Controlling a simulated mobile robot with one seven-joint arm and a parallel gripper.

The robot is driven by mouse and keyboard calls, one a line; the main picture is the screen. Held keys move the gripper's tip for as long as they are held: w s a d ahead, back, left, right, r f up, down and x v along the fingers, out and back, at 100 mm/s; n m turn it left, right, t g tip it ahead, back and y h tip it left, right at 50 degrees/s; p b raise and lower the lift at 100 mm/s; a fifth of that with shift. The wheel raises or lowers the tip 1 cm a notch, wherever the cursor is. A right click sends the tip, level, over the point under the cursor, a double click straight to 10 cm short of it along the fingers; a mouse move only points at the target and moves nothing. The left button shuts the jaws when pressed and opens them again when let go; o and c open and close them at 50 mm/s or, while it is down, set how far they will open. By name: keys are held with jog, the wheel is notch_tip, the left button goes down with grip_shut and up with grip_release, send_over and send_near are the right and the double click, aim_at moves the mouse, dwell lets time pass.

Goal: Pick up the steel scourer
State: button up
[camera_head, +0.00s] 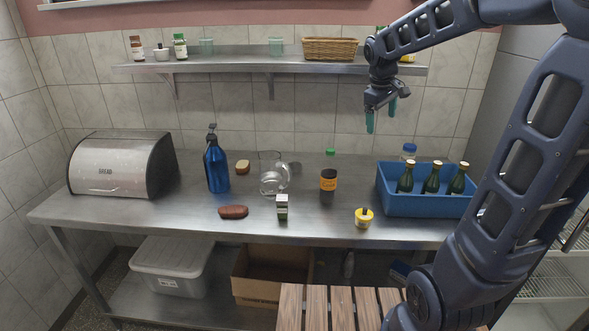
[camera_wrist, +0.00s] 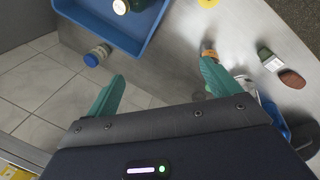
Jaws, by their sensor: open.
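A small grey lump (camera_head: 295,168), which looks like the steel scourer, sits on the steel counter behind and right of the glass jug (camera_head: 274,178). It is too small to be sure. A greyish shape beside my right-hand finger in the wrist view (camera_wrist: 199,96) may be the same thing, partly hidden. My gripper (camera_head: 381,114) is open and empty, with teal fingers pointing down. It is high above the back of the counter, right of the lump and just below the wall shelf. Its spread fingers also show in the wrist view (camera_wrist: 163,70).
A brown jar (camera_head: 328,187) and a green-capped bottle (camera_head: 330,154) stand right of the lump. A blue crate (camera_head: 428,208) with bottles is farther right. A blue spray bottle (camera_head: 216,168) and sponge (camera_head: 243,167) are left. The wall shelf (camera_head: 230,67) hangs above.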

jog(key=w+a+f+n, duration=0.3)
jog(key=w+a+n, duration=0.1)
jog(key=w+a, duration=0.4)
jog(key=n+h, duration=0.4)
jog(key=n, duration=0.6)
send_near(294, 164)
jog(key=x, duration=0.5)
jog(key=shift+w+d+r, duration=0.15)
jog(key=shift+w+d, duration=0.1)
jog(key=shift+d, duration=0.1)
jog(key=shift+s+a+f+x, duration=0.1)
jog(key=shift+a+x, duration=0.05)
jog(key=shift+x, duration=1.1)
jog(key=shift+s+a+f+x, duration=0.1)
jog(key=shift+x, duration=1.2)
jog(key=shift+c, duration=0.3)
jog(key=c, duration=1)
